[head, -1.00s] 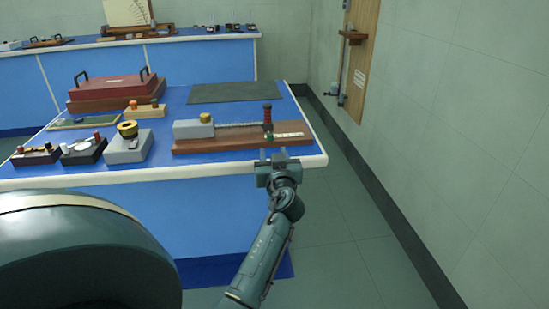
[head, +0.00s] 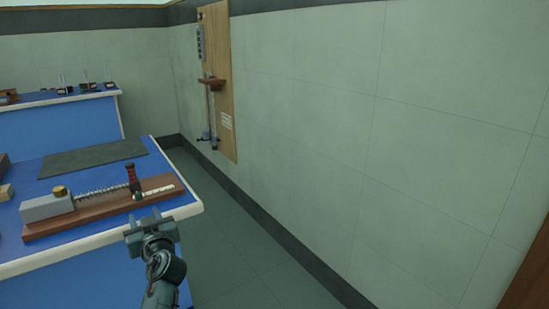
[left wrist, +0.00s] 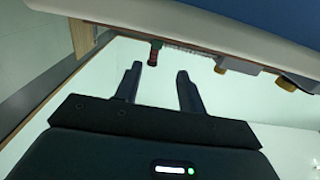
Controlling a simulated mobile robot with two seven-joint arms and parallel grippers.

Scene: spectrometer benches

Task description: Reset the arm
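My left gripper (head: 149,224) is at the front edge of the near blue bench, close to its right corner. It is open and empty, with its two fingers apart in the left wrist view (left wrist: 159,88). Behind it on the bench lies a brown wooden board (head: 95,218) bearing a grey block (head: 46,207) with a brass knob, a spring (head: 100,192) and a red-and-black handle (head: 132,178). The handle also shows upside down beyond the fingertips in the left wrist view (left wrist: 155,53), apart from them. My right gripper is not in view.
The near bench (head: 25,180) has a dark mat (head: 92,159) at its back. A second bench (head: 60,125) with small instruments stands behind. A wooden wall panel (head: 220,95) with a small shelf hangs on the pale wall. The floor (head: 235,250) right of the bench is clear.

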